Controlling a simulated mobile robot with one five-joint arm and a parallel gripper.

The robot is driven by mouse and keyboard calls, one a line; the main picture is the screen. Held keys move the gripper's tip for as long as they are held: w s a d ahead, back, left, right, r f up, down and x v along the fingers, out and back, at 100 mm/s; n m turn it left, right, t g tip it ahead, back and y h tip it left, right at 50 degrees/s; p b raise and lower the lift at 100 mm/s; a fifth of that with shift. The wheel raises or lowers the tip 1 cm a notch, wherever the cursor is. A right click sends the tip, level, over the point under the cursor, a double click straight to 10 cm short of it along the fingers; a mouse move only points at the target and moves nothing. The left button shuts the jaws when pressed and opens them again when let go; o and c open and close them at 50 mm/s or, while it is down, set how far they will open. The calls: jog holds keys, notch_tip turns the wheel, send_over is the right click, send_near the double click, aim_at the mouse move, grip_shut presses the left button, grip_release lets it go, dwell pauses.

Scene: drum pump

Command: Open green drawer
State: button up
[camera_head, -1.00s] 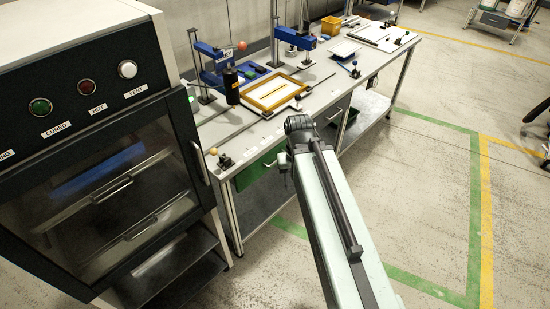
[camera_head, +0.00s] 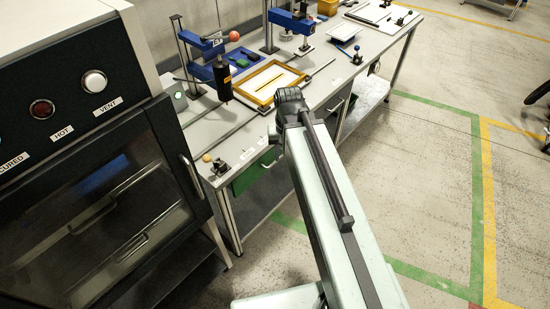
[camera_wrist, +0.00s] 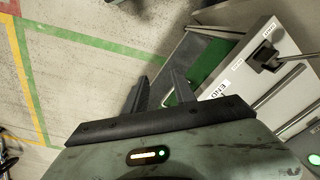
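The green drawer (camera_head: 250,176) is under the near end of the workbench (camera_head: 232,140) in the head view. My arm hides its right part, and how far it stands out is not clear. In the wrist view a green surface (camera_wrist: 207,60), likely the drawer, lies below the bench top, beyond my fingers. My gripper (camera_wrist: 158,92) has its two dark fingers apart with nothing seen between them. Its fingertips are hidden in the head view. I cannot tell whether the right finger touches the green part.
A dark oven cabinet (camera_head: 110,190) with a glass door stands close on the left. The bench top holds a yellow-framed screen (camera_head: 270,84), a black cylinder (camera_head: 222,78) and blue clamps (camera_head: 292,20). Open floor (camera_head: 420,170) with green and yellow lines lies right.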

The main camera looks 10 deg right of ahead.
jog(key=w+f+m+b, duration=0.3)
jog(key=w+f+b, duration=0.1)
jog(key=f+b, duration=0.1)
jog(key=w+f+m+t+b, duration=0.1)
jog(key=w+f+m+b, duration=0.2)
jog(key=w+f+b, duration=0.1)
jog(key=w+f+m+y+b, duration=0.1)
jog(key=w+f+m+b, duration=0.2)
jog(key=f+b, duration=0.3)
jog(key=shift+w+d+f+t, duration=0.15)
jog(key=shift+w+f, duration=0.15)
jog(key=shift+f, duration=0.25)
jog(key=shift+w+d+f+t, duration=0.15)
jog(key=shift+w+f, duration=0.15)
jog(key=shift+f, duration=0.2)
jog(key=shift+a+r, duration=0.1)
grip_shut()
jog(key=shift+s+a, duration=0.1)
